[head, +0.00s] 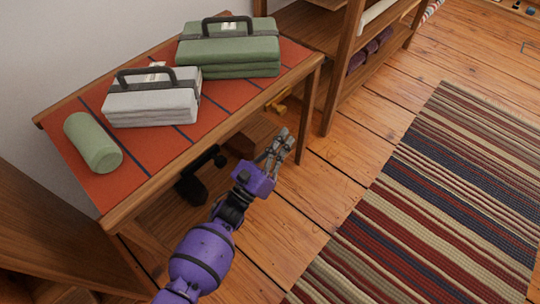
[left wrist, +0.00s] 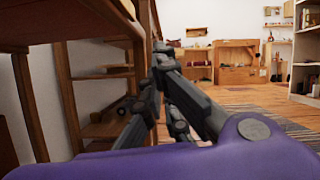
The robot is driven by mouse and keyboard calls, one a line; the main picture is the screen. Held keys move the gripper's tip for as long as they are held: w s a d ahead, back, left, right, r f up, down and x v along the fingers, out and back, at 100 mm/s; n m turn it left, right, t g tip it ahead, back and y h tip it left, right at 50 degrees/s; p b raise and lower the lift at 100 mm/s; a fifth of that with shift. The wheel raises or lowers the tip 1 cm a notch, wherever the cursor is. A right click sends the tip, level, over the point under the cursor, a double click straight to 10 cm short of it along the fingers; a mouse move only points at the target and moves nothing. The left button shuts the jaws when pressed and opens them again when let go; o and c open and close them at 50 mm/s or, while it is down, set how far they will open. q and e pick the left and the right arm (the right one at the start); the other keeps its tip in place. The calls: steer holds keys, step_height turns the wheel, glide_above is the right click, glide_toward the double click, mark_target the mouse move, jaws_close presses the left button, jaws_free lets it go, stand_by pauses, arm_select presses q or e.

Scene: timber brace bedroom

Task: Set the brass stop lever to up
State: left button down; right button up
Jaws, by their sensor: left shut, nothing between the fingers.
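I cannot make out the brass stop lever for sure in either view. A small brass-yellow object (head: 280,106) shows beyond the table's right edge in the head view, partly hidden; I cannot tell what it is. My left gripper (head: 283,140) is shut and empty, in front of the table's long edge and short of the yellow object. In the left wrist view its dark fingers (left wrist: 163,58) point forward, beside wooden shelving. My right gripper is in neither view.
The table (head: 222,130) bears a green folded bundle (head: 228,52), a pale folded bundle (head: 150,104) and a green roll (head: 92,142). A dark object (head: 194,186) is under it. A wooden shelf (head: 345,70) stands behind. The floor by the striped rug (head: 420,215) is clear.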

arm_select(q)
steer(key=r, duration=0.4)
steer(key=shift+a+p, duration=0.35)
steer(key=shift+a, duration=0.05)
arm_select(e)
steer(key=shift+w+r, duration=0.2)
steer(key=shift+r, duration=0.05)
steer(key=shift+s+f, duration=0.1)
arm_select(q)
steer(key=r+g+y+p, duration=0.1)
steer(key=p, duration=0.3)
steer(key=s+a+r+g+p, duration=0.1)
steer(key=p, duration=0.3)
steer(key=shift+s+g+y, duration=0.1)
steer(key=shift+g+y, duration=0.3)
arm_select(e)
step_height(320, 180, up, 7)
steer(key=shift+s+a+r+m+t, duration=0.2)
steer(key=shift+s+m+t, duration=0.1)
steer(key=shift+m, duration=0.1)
arm_select(q)
steer(key=shift+d, duration=0.1)
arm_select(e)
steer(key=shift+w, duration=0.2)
